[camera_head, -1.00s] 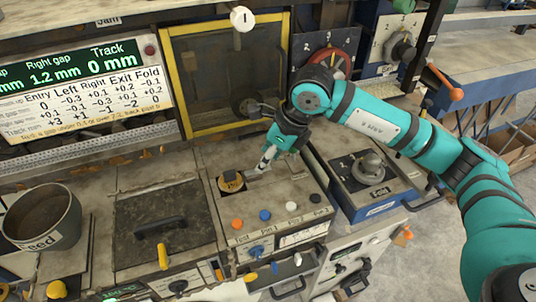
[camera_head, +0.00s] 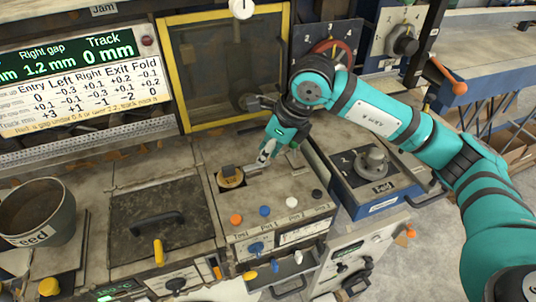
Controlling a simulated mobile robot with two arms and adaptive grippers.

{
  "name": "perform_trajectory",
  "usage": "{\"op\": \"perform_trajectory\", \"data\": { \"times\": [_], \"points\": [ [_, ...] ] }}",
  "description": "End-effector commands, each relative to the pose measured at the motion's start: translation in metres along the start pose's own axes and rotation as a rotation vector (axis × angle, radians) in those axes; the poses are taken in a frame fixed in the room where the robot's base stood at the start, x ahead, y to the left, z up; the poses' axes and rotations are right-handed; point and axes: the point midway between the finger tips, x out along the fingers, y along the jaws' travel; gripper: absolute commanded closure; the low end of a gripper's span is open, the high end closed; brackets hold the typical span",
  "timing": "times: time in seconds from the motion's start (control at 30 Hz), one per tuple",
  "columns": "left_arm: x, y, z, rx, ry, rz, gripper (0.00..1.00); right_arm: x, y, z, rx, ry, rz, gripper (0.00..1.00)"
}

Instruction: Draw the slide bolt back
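My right gripper (camera_head: 268,152), on the teal arm from the right, points down over the back of the grey control box (camera_head: 285,185). Its pale fingertips are small here, and I cannot tell whether they are open or shut. A short metal bar (camera_head: 251,168) lies on the box just below and left of the fingertips, beside a round opening with a tan disc (camera_head: 230,178). This bar may be the slide bolt, but I cannot tell for certain. Whether the fingertips touch it is unclear. My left gripper is not in view.
A yellow-framed window (camera_head: 225,70) stands behind the gripper. A dark lidded plate (camera_head: 160,215) with a black handle is to the left, beside a feed bucket (camera_head: 38,212). A blue box with a knob (camera_head: 372,163) is to the right. Coloured buttons (camera_head: 265,211) line the box's front.

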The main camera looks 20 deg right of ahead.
Motion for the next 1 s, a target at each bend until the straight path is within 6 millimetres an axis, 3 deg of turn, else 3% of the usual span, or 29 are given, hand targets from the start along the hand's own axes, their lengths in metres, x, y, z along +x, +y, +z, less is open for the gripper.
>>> {"op": "perform_trajectory", "data": {
  "times": [0.17,0.2,0.37,0.73,1.0],
  "points": [
    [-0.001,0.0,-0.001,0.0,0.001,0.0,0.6,-0.001,0.001,0.001,-0.002,-0.003,0.001,1.0],
    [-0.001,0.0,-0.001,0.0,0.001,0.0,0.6,-0.001,0.001,0.001,-0.002,-0.003,0.001,0.74],
    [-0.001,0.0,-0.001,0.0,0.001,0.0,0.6,-0.001,0.001,0.001,-0.002,-0.002,0.001,0.54],
    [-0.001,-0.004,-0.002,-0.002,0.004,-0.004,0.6,-0.009,0.0,0.001,-0.001,-0.003,0.0,0.54],
    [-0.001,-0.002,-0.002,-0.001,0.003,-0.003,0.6,-0.061,0.0,0.002,-0.002,-0.005,-0.002,0.54]
  ]
}}
